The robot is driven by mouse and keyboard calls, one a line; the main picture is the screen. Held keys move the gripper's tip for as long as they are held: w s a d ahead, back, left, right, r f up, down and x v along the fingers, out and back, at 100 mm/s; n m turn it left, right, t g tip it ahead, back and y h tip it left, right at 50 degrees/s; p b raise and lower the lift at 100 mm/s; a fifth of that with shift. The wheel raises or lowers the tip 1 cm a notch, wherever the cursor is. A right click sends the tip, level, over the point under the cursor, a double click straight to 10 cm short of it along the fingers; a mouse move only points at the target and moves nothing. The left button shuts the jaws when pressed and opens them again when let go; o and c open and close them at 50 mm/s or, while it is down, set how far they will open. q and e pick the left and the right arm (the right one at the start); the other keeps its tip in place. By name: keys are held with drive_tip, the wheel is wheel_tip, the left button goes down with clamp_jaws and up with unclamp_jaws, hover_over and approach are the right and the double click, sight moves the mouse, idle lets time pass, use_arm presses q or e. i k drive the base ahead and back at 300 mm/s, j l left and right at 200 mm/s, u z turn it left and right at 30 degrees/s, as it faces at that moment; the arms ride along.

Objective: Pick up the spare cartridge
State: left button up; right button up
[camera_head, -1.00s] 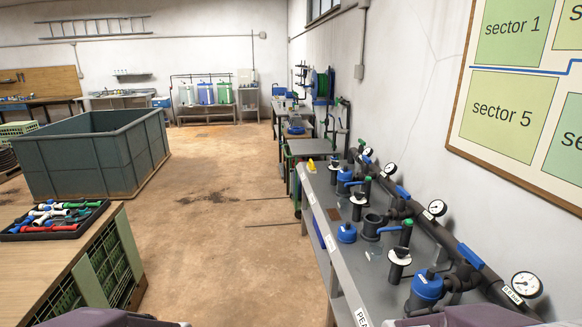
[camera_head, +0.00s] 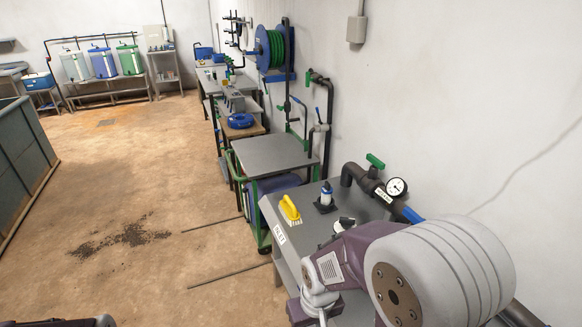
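I cannot make out a spare cartridge for sure. A small dark upright piece with a pale and blue top (camera_head: 326,196) stands on a black base at the far end of the grey manifold bench (camera_head: 306,226); I cannot tell whether it is the cartridge. Behind my arm, a black-and-white round part (camera_head: 344,223) is partly hidden. My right arm covers the near part of the bench, and its gripper does not show. Only a piece of my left arm shows at the bottom left edge, without its gripper.
A yellow brush (camera_head: 290,209) lies on the bench's left edge. A dark pipe with a gauge (camera_head: 396,187) and a green-handled valve (camera_head: 375,161) runs along the wall. Behind stands a grey-topped cart (camera_head: 272,154). The floor left of the bench is mostly open, with two thin rods (camera_head: 228,270).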

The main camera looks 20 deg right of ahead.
sight(326, 190)
drive_tip(key=i+j+z, duration=0.15)
drive_tip(key=i+z, duration=0.25)
drive_tip(key=i, duration=0.3)
drive_tip(key=i+j+z, duration=0.45)
drive_tip(key=i, duration=0.25)
drive_tip(key=i+j+z, duration=0.4)
drive_tip(key=i+j, duration=0.2)
